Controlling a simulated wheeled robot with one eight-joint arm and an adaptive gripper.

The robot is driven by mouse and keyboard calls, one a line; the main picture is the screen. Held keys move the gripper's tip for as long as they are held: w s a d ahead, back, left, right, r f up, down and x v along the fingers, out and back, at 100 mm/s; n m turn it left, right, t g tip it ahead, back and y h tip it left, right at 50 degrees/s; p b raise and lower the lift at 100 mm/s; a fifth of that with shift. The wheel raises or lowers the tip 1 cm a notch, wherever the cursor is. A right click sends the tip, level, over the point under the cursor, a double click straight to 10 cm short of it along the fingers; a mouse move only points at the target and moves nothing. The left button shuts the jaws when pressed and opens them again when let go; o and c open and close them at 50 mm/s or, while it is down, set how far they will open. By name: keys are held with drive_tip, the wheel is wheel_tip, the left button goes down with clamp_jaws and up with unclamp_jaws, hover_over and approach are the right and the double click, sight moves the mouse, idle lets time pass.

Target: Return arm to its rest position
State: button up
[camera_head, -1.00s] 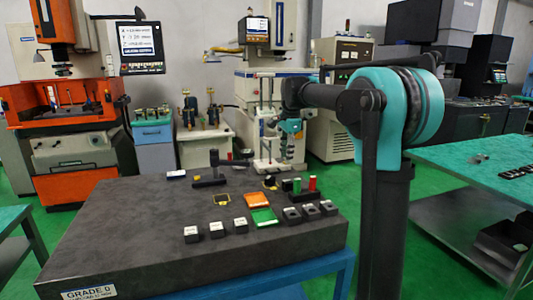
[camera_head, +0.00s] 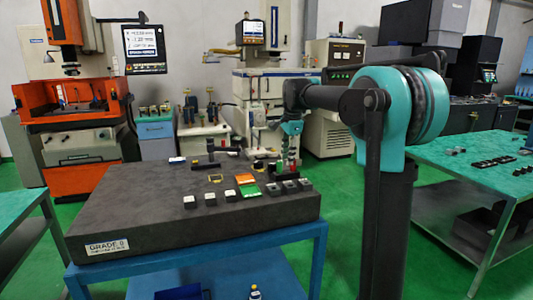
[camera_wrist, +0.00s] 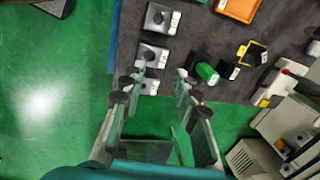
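My arm, turquoise and black, stands on the right in the head view, bent with its forearm reaching left. My gripper (camera_head: 291,160) hangs down at the right end of the dark granite slab (camera_head: 130,205); whether it touches anything there cannot be told. In the wrist view my gripper (camera_wrist: 160,82) has its two fingers apart, with nothing held between them. A green cylinder (camera_wrist: 207,73) lies just right of the right fingertip.
White-topped blocks (camera_head: 190,201), an orange tray (camera_head: 246,179) and a yellow-edged frame (camera_head: 215,179) sit on the slab. The slab rests on a blue stand (camera_head: 318,245). A green-topped table (camera_head: 440,150) stands right. Machines line the back. Green floor (camera_head: 345,215) is open between.

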drive_tip(key=s+d+f+n, duration=0.3)
drive_tip(key=s+f+n, duration=0.1)
drive_tip(key=s+f, duration=0.5)
drive_tip(key=s+d+f+n+t, duration=0.1)
drive_tip(key=s+d+f+n, duration=0.3)
drive_tip(key=s+f, duration=0.5)
drive_tip(key=s+d+f+n+t, duration=0.1)
drive_tip(key=s+d+f+n, duration=0.3)
drive_tip(key=s+f, duration=0.5)
drive_tip(key=s+n, duration=0.1)
drive_tip(key=s, duration=0.5)
drive_tip(key=shift+s+f+n+h, duration=0.2)
drive_tip(key=shift+s+n+h, duration=0.1)
drive_tip(key=shift+n, duration=0.1)
